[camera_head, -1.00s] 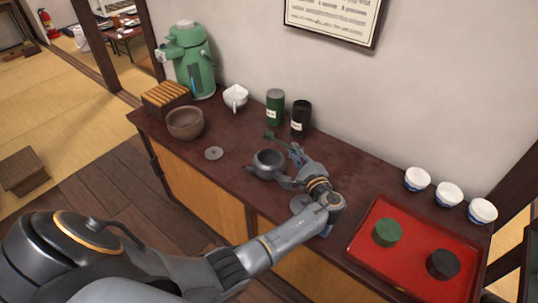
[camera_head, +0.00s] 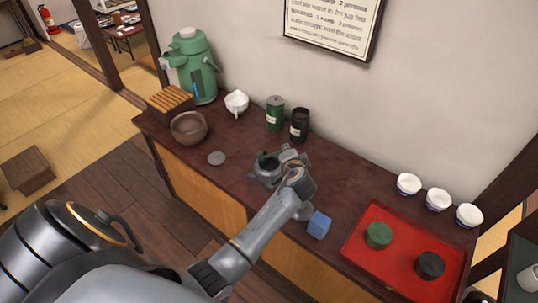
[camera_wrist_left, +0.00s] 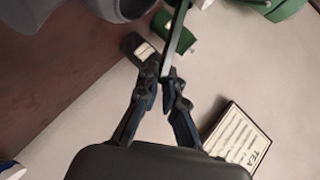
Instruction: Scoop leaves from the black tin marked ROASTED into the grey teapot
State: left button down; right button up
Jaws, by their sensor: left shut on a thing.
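The grey teapot (camera_head: 262,176) stands lidless mid-counter, partly hidden by my left gripper (camera_head: 290,160). It also shows at the top of the left wrist view (camera_wrist_left: 118,8). My left gripper is shut on the thin handle of a scoop (camera_wrist_left: 177,38). The scoop's dark green end (camera_head: 266,159) is at the teapot's opening; whether it holds leaves or is tipped, I cannot tell. The black tin (camera_head: 299,126) stands upright behind the teapot, near the wall. Its pale label is too small to read. My right gripper is out of view.
A green tin (camera_head: 275,115) stands left of the black one. A grey disc (camera_head: 216,158) and brown bowl (camera_head: 188,128) lie left of the teapot. A blue block (camera_head: 319,225) and red tray (camera_head: 368,273) are to the right. White cups (camera_head: 438,200) line the wall side.

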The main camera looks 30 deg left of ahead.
aim_at(275, 154)
pick_arm(q)
jog(key=a+r+n+h+p, duration=0.1)
jog(key=p, duration=0.1)
jog(key=s+a+r+n+h+p, duration=0.1)
jog(key=r+p, duration=0.1)
jog(key=p, duration=0.1)
jog(key=a+r+n+t+p, duration=0.1)
jog(key=p, duration=0.1)
jog(key=shift+s+a+r+h, duration=0.15)
jog(key=shift+s+a+h, duration=0.05)
jog(key=shift+s+h, duration=0.2)
jog(key=shift+n+t+h, duration=0.4)
jog(key=shift+n+h, duration=0.4)
jog(key=shift+n, duration=0.1)
jog(key=a+p, duration=0.1)
jog(key=s+a+p, duration=0.1)
jog(key=a, duration=0.1)
jog(key=s+a+p, duration=0.1)
jog(key=a, duration=0.1)
jog(key=shift+s, duration=0.1)
jog(key=s+a+f+n+t+h+b, duration=0.1)
jog(key=s+a+f+n+h+b, duration=0.1)
jog(key=a, duration=0.3)
jog(key=shift+s+a+n, duration=0.3)
jog(key=shift+a, duration=0.05)
jog(key=shift+s, duration=0.1)
